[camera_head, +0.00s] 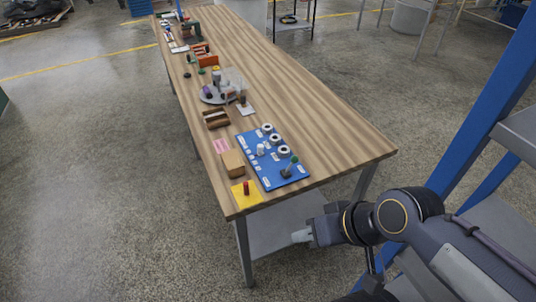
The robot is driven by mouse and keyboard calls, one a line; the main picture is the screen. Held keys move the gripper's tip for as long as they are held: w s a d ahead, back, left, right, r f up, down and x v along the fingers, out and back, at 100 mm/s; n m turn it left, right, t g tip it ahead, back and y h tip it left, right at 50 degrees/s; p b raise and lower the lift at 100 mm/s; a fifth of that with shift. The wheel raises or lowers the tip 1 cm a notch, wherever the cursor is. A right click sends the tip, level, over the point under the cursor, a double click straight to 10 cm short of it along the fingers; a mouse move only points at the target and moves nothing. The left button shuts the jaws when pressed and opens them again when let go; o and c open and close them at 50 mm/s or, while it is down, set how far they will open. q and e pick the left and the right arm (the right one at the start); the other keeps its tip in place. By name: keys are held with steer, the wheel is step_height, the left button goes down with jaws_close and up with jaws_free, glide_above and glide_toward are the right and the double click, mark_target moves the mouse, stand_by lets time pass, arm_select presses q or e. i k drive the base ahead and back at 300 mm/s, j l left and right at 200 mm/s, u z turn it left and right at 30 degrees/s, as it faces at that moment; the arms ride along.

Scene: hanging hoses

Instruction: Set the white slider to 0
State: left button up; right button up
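A blue control panel (268,176) lies near the front end of the long wooden table. It carries several round white dials with dark centres along its right side and small white parts along its left. A white upright knob (261,149) stands on its left half; it may be the white slider, but the scale and its setting are too small to read. A green-topped lever (294,160) stands at its front right corner. My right gripper (301,236) is off the table's front edge, lower than the tabletop and apart from the panel. Its fingers are too small to judge.
A yellow plate with a red button (246,188), a tan box (233,162) and a pink note (221,146) lie left of the panel. The table's right side is bare.

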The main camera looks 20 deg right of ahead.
mark_target(260, 152)
steer(key=i+j, duration=0.25)
steer(key=i, duration=0.25)
steer(key=i+j+z, duration=0.1)
steer(key=i+j, duration=0.15)
steer(key=i, duration=0.2)
